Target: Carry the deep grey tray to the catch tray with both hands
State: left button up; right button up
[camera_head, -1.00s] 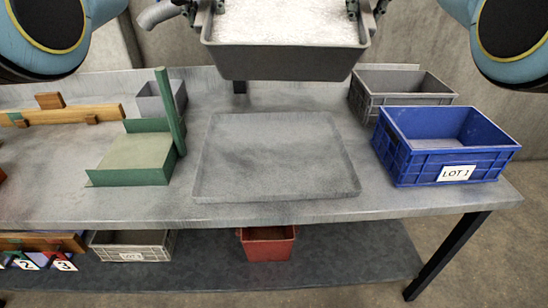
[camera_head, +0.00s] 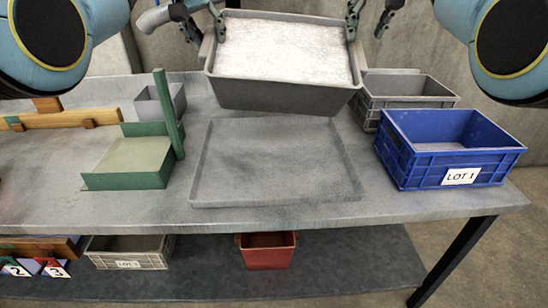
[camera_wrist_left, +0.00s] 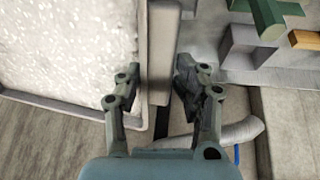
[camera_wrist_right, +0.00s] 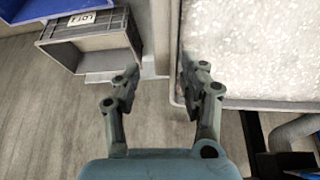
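The deep grey tray (camera_head: 285,95), full of pale grain, sits tilted behind the catch tray, its right side lower in the head view; what bears it is hidden. The shallow grey catch tray (camera_head: 275,195) lies empty on the table. My left gripper (camera_head: 202,25) is open above the tray's left side; its fingers stand either side of the side lug in the left wrist view (camera_wrist_left: 158,80). My right gripper (camera_head: 370,20) is open at the right side, with a gap around the lug in the right wrist view (camera_wrist_right: 160,70). Contact with the lugs is not clear.
A blue LOT 1 crate (camera_head: 450,160) and a grey crate (camera_head: 408,88) stand at the right of the table (camera_head: 100,205). A green holder (camera_head: 125,180) with an upright post stands left of the catch tray. A red bin (camera_head: 268,255) is on the lower shelf.

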pick_arm(q)
jog(key=shift+o, duration=1.1)
jog(key=shift+s+d+r, duration=0.1)
jog(key=shift+d+r, duration=0.05)
pick_arm(e)
jog(key=shift+o, duration=0.7)
jog(key=shift+s+a+r, duration=0.1)
jog(key=shift+a, duration=0.1)
pick_arm(q)
jog(key=shift+o, duration=1.1)
jog(key=o, duration=0.6)
jog(key=shift+d, duration=0.15)
pick_arm(e)
jog(key=shift+a, duration=0.1)
pick_arm(q)
jog(key=v, duration=1.2)
pick_arm(e)
jog(key=o, duration=0.8)
